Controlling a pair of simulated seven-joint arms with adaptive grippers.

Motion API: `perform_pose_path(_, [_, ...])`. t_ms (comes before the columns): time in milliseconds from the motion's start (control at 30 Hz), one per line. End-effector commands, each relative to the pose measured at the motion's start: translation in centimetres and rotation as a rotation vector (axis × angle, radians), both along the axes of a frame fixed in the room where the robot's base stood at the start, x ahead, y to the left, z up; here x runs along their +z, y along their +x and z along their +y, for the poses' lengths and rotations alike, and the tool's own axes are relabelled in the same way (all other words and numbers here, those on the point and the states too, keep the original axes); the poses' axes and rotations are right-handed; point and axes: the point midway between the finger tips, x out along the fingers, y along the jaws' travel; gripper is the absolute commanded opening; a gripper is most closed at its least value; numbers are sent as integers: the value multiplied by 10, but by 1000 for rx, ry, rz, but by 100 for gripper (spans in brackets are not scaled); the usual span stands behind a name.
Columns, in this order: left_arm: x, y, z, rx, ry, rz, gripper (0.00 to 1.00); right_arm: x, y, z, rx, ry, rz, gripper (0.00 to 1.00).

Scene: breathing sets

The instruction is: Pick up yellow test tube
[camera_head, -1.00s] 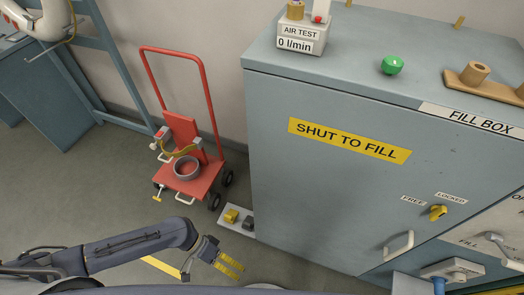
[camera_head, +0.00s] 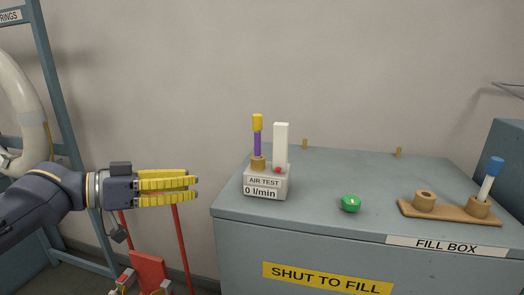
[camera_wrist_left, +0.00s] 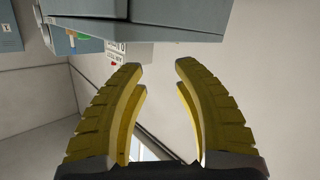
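A test tube with a yellow cap and a purple body (camera_head: 257,135) stands upright in a tan socket on the white AIR TEST unit (camera_head: 265,184), on top of the grey-blue fill box. My left gripper (camera_head: 196,188) is to the left of the unit, apart from it and lower than the tube, fingers pointing right. In the left wrist view its yellow fingers (camera_wrist_left: 160,65) are spread with nothing between them. The tube cannot be made out in that view. My right gripper is not in view.
A white upright block (camera_head: 281,146) stands right beside the tube. A green button (camera_head: 351,203) is on the fill box top (camera_head: 330,180). A wooden rack (camera_head: 450,214) at right holds a blue-capped tube (camera_head: 490,178). A red cart (camera_head: 149,270) is below my left gripper.

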Motion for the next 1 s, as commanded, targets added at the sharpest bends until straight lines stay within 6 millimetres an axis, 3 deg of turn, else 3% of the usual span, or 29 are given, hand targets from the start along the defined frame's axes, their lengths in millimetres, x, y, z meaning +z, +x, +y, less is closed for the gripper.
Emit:
perform_pose_path(33, [30, -9, 2, -2, -10, -61, 30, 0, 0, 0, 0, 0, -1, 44])
perform_pose_path(100, [63, -22, 3, -6, -27, -127, 30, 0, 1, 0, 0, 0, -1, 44])
perform_pose_path(200, [98, -40, 4, -11, -44, -203, 30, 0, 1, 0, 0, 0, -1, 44])
perform_pose_path(300, [120, -53, 5, -15, -56, -255, 30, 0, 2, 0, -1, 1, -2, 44])
perform_pose_path(533, [138, -62, 0, -23, -65, -296, 30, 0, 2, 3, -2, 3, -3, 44])
perform_pose_path(1000, [138, -33, -50, -24, -67, -296, 30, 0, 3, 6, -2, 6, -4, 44])
